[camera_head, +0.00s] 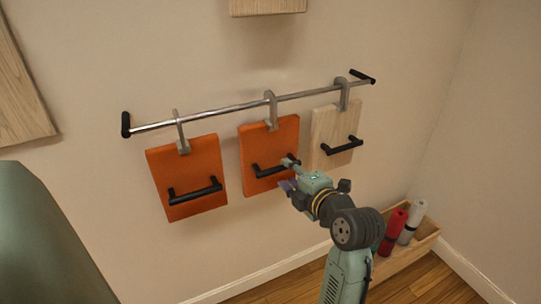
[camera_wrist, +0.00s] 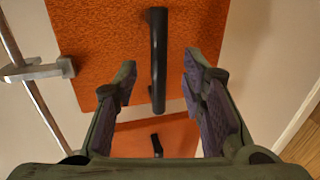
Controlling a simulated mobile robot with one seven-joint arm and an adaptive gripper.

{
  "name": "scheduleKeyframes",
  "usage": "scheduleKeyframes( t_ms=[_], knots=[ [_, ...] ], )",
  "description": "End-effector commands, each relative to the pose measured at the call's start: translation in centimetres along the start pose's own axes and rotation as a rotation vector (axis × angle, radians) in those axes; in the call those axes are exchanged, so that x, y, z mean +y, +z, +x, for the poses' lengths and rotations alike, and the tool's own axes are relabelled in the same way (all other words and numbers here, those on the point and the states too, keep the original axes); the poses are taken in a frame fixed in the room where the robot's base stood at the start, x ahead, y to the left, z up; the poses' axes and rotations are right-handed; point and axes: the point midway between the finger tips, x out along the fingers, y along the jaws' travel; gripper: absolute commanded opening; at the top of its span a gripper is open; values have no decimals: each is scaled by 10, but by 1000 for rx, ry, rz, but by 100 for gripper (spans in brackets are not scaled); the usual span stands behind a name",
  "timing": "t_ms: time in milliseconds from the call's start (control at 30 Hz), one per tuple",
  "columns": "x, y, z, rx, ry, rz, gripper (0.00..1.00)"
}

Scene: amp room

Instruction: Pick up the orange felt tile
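Two orange felt tiles with black bar handles hang on a wall rail in the head view: a left one (camera_head: 188,165) and a middle one (camera_head: 262,148). My gripper (camera_head: 288,172) is at the right end of the middle tile's handle (camera_head: 268,170). In the wrist view my gripper (camera_wrist: 158,68) is open, with one finger on each side of that handle (camera_wrist: 158,45) and gaps showing on both sides. The middle tile (camera_wrist: 105,40) fills the upper part there. The left tile (camera_wrist: 185,138) shows lower down, between the fingers.
A pale wooden tile (camera_head: 332,128) with a black handle hangs right of the middle tile, close to my gripper. The metal rail (camera_head: 226,109) has hooks holding the tiles. A wooden box (camera_head: 424,236) with red and grey rolls stands on the floor at right.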

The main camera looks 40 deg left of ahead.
Motion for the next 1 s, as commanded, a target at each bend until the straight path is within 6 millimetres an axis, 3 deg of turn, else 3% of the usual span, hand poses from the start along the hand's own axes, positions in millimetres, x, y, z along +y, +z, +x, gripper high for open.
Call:
scheduleKeyframes(
  t_ms=[267, 567, 1000],
  knots=[
    [2, -1, 39, 2, -1, 1, 38],
    [1, -1, 44, 0, 0, 0, 37],
    [1, -1, 43, 0, 0, 0, 8]
  ],
)
